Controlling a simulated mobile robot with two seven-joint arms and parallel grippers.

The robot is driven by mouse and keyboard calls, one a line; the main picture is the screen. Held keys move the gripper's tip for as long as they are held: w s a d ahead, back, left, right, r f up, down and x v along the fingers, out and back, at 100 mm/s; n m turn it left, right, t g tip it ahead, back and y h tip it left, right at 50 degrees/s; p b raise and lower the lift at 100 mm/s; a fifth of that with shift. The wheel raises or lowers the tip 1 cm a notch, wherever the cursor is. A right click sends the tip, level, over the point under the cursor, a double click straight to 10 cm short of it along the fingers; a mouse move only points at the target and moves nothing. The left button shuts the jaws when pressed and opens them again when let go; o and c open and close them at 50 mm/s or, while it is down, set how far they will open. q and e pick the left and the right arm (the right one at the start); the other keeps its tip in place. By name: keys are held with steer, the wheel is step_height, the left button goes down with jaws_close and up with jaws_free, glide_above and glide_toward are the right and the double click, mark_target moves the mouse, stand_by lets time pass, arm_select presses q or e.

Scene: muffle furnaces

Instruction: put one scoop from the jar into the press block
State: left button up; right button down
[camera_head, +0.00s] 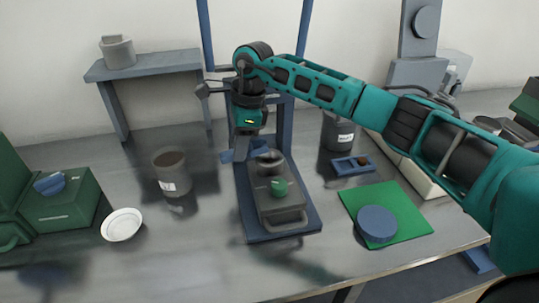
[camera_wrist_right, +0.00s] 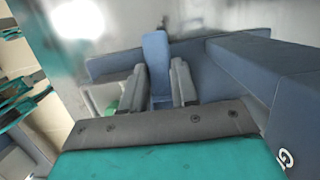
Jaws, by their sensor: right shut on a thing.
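My right gripper (camera_head: 243,143) points down just above the press block (camera_head: 277,200), at its back left. In the right wrist view the gripper (camera_wrist_right: 160,88) is shut on a flat blue handle (camera_wrist_right: 156,55), seemingly the scoop's. The scoop's bowl and any load in it cannot be made out. The press block is grey with a round green knob and a front handle, on a blue base inside a tall blue frame. An open jar (camera_head: 172,172) with dark brown contents stands to the left. My left gripper is out of view.
A white dish (camera_head: 122,225) and green boxes (camera_head: 58,208) are at left. A second jar (camera_head: 338,132) and a small blue tray (camera_head: 353,165) stand right of the press. A green mat (camera_head: 408,222) with a blue disc (camera_head: 377,224) lies at front right. The front middle is clear.

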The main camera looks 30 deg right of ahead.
steer(key=shift+a+p+v, duration=0.2)
steer(key=shift+p+v, duration=0.45)
steer(key=shift+v, duration=0.35)
steer(key=shift+a+p+v, duration=0.2)
steer(key=shift+p+v, duration=0.45)
steer(key=shift+v, duration=0.35)
